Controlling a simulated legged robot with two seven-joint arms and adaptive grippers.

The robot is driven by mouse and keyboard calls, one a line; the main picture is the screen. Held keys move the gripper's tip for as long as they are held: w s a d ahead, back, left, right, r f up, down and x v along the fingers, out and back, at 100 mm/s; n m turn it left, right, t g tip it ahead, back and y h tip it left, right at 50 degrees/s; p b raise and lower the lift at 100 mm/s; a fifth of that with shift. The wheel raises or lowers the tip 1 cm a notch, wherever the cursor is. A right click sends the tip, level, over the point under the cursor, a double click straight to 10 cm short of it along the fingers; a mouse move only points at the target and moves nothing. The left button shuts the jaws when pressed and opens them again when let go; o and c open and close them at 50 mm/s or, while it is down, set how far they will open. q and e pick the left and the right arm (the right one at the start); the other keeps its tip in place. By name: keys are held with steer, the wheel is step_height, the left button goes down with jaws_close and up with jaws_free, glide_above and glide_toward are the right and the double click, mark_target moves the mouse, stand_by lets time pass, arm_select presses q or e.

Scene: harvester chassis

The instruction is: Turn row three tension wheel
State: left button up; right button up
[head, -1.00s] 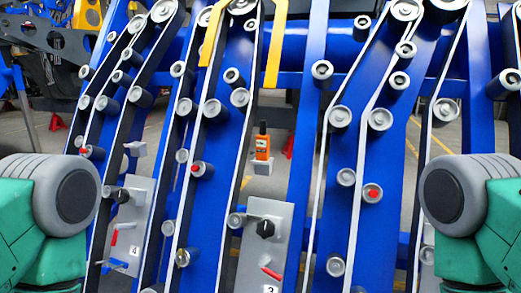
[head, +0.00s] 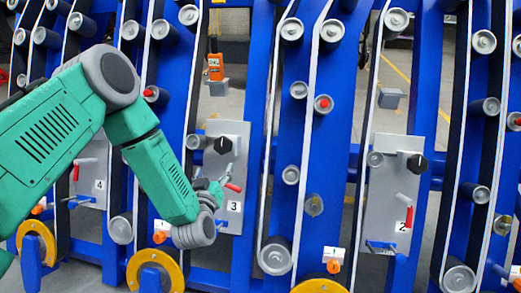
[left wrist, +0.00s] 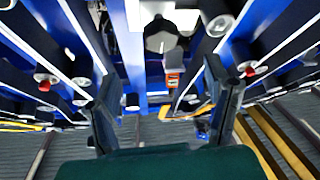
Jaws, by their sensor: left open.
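The row three tension wheel is a black knob (head: 222,145) with a white mark, on the upper part of a grey plate (head: 229,219) labelled 3. A red handle (head: 233,187) sticks out lower on that plate. My left gripper (head: 212,188) is in front of the plate's lower left part, below the knob, and partly hidden by my wrist. In the left wrist view, its two fingers (left wrist: 160,78) are spread with nothing between them. A black knob (left wrist: 160,37) appears ahead, beyond and between the fingertips. My right gripper is not in view.
Similar plates labelled 4 (head: 92,160) and 2 (head: 388,225) stand either side, the latter with its own black knob (head: 416,163). Blue upright beams with rollers and belts flank the plates. Yellow rings (head: 155,260) sit along the bottom. An orange device (head: 215,67) hangs above plate 3.

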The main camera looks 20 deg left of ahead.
mark_target(222, 148)
arm_select(q)
steer(key=b+x, duration=0.3)
steer(key=x, duration=0.9)
steer(key=shift+w+a+r, duration=0.1)
steer(key=shift+w+r, duration=0.05)
steer(key=shift+w, duration=0.2)
steer(key=shift+x, duration=0.75)
steer(key=c, duration=1.2)
